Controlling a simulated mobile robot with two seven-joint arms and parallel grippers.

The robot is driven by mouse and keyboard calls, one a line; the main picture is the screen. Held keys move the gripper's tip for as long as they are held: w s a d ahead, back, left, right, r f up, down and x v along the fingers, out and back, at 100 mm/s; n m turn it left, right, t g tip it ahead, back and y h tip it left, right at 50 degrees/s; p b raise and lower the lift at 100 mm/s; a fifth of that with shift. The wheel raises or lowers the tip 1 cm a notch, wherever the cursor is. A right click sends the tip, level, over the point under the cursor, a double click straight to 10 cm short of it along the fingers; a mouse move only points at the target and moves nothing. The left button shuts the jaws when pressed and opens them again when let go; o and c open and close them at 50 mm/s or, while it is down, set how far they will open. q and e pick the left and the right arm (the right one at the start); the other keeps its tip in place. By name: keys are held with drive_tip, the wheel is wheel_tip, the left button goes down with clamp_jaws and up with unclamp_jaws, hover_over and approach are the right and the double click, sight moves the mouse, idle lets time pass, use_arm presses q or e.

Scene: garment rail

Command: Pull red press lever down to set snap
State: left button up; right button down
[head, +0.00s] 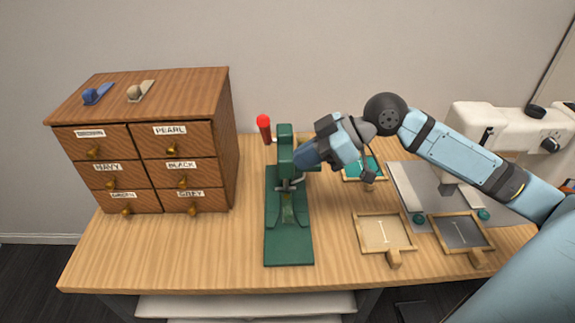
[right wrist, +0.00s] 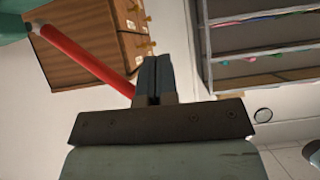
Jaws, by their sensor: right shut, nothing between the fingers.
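The green press (head: 287,240) stands upright on the table in the middle of the head view. Its red lever (head: 264,124) sticks up at the press's upper left, with a round red knob on top. In the right wrist view the red lever (right wrist: 85,60) runs slantwise on the left, its lower end reaching close to my fingers. My right gripper (head: 303,156) is at the right side of the press head, overlapping it in the head view. Its fingers (right wrist: 156,75) are together and empty. Whether they touch the press or lever I cannot tell. My left gripper is out of view.
A wooden drawer cabinet (head: 232,140) with labelled drawers stands left, with a blue and a beige item on top. Small framed trays (head: 384,216) lie right of the press. A white sewing machine (head: 490,122) stands at the far right. The table's front left is clear.

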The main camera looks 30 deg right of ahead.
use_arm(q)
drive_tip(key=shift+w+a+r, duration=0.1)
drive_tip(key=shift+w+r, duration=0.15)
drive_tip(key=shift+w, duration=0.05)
use_arm(e)
drive_tip(key=shift+v, duration=2.5)
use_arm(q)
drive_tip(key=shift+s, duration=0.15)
use_arm(e)
drive_tip(key=shift+r, duration=0.1)
